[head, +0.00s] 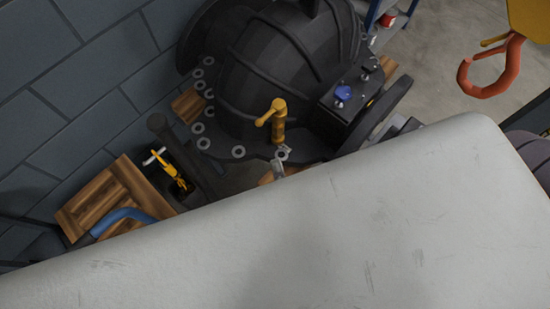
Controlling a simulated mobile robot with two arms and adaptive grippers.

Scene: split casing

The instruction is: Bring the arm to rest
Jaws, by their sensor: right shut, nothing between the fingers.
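No arm or hand of mine can be made out with certainty in the head view. A small grey metal piece (279,168) shows just past the edge of the large pale surface in the foreground; it may be the tip of my right gripper, mostly hidden. I see nothing held there. My left gripper is not in view. The black domed casing (270,80) stands at the top middle, with several ring-shaped holes or washers along its flange. A yellow upright tool or handle (278,120) stands at its near edge, close to the grey piece.
The scratched pale surface (330,230) fills the foreground and hides what lies below. An orange hook (481,78) hangs at the upper right over open floor (440,70).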

